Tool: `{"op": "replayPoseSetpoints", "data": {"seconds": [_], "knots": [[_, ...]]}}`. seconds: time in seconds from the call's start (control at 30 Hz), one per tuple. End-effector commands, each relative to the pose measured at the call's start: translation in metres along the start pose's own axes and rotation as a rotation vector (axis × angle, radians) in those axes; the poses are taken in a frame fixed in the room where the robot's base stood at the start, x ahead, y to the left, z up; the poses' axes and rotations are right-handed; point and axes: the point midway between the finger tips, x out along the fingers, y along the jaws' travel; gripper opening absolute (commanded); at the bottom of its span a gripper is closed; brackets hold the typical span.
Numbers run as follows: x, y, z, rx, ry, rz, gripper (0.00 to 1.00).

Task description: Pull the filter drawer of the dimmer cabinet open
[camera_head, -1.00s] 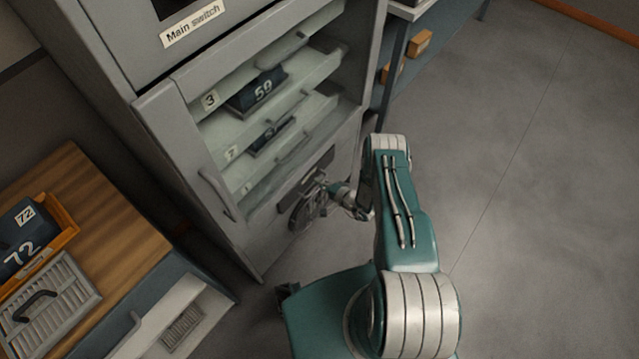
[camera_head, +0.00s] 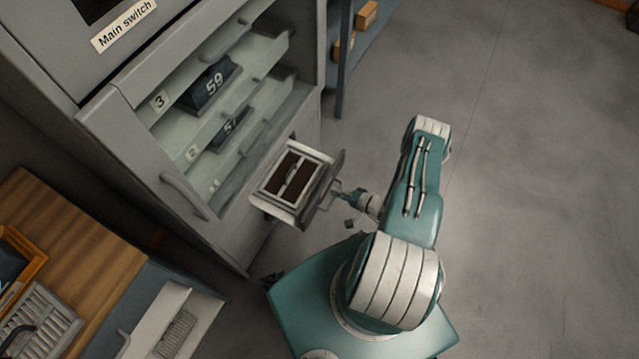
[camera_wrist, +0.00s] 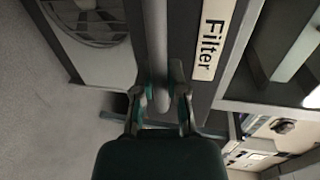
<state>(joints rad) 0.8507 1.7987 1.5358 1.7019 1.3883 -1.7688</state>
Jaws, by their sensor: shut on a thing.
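The dimmer cabinet (camera_head: 232,232) is a tall grey unit at the left centre of the head view. Its filter drawer (camera_head: 268,186) sticks out from the low part of the cabinet, with a framed dark brown filter lying in it. In the wrist view a "Filter" label (camera_wrist: 212,40) marks the drawer front, beside a round grey bar handle (camera_wrist: 156,40). My gripper (camera_wrist: 159,88) is shut on this handle, its fingers on either side of the bar. In the head view my gripper (camera_head: 342,192) is at the drawer's outer front.
Shelves with dark units, one marked 59 (camera_head: 210,85), sit above the drawer. A wooden-topped bench (camera_head: 75,235) with a white open drawer (camera_head: 150,310) stands at lower left. A blue shelf stand (camera_head: 335,75) is behind. The floor (camera_head: 540,200) on the right is clear.

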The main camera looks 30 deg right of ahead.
Motion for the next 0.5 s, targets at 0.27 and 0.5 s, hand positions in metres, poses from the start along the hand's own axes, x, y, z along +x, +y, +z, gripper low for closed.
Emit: {"op": "replayPoseSetpoints", "data": {"seconds": [0.27, 0.5], "knots": [[-0.036, 0.010, 0.002, 0.004, 0.001, 0.009, 0.00], [-0.044, 0.012, 0.002, 0.003, -0.002, 0.009, 0.00]]}}
